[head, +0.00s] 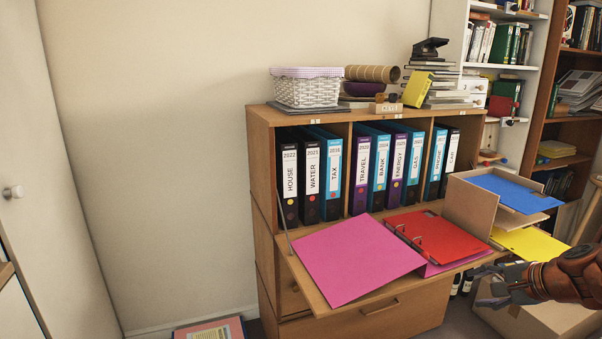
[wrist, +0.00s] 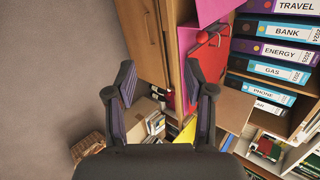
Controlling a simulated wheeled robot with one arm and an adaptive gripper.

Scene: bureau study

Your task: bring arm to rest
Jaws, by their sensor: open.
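My gripper (head: 492,287) is at the lower right of the head view, in front of the cabinet's right side and below the level of its fold-down flap. In the wrist view its two fingers (wrist: 162,100) stand wide apart with nothing between them. The gripper is open and empty. Part of my arm runs out of the head view at the right edge.
A wooden cabinet (head: 262,215) holds several labelled binders. On its lowered flap (head: 330,301) lie a pink folder (head: 350,255) and an open red binder (head: 445,240). Cardboard boxes (head: 545,322) stand near my gripper. Floor at the left of the wrist view (wrist: 60,70) is clear.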

